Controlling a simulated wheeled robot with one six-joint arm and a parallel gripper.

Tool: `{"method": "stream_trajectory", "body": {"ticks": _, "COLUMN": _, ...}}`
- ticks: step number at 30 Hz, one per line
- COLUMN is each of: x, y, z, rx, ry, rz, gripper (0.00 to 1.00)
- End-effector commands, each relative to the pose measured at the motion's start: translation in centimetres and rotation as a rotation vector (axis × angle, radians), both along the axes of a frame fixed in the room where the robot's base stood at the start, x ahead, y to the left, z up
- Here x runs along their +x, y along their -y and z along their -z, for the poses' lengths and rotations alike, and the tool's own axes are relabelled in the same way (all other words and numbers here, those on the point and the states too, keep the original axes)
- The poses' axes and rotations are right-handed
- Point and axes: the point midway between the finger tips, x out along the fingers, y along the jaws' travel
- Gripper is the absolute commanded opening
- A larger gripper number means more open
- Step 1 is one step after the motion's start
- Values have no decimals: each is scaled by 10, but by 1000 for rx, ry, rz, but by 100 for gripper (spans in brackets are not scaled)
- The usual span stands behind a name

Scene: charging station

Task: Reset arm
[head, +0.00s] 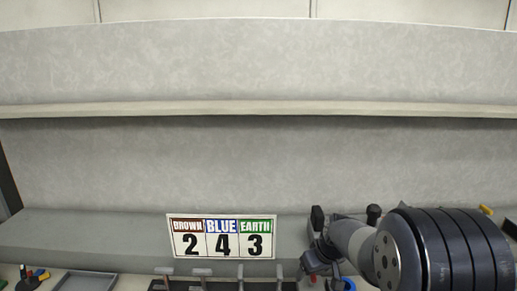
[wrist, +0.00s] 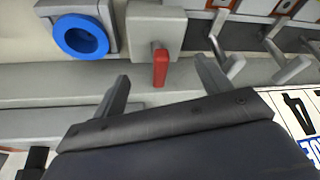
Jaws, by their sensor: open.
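My gripper (wrist: 160,74) is open in the wrist view, with its two grey fingers apart and nothing held between them. A red lever (wrist: 160,68) on a grey box (wrist: 155,28) shows in the gap between the fingertips, beyond them. I cannot tell how far away it is, and I see no clear contact. In the head view my arm reaches in at the lower right, and its large dark joint hides part of the bench. The gripper's fingers cannot be made out clearly there.
A blue ring (wrist: 80,36) is left of the red lever. Several grey levers (wrist: 232,64) are to its right. A sign (head: 221,238) reads BROWN 2, BLUE 4, EARTH 3. A grey tray (head: 85,283) is at lower left. The shelf (head: 250,108) above looks bare.

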Motion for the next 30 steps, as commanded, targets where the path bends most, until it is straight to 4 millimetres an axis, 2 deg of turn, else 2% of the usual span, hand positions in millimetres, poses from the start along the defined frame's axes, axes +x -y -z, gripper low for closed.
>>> {"method": "stream_trajectory", "body": {"ticks": 23, "x": -1, "y": -4, "z": 0, "rx": -1, "ry": -1, "rz": 364, "gripper": 73}}
{"method": "stream_trajectory", "body": {"ticks": 30, "x": -8, "y": -3, "z": -20, "rx": 1, "ry": 2, "rz": 365, "gripper": 73}}
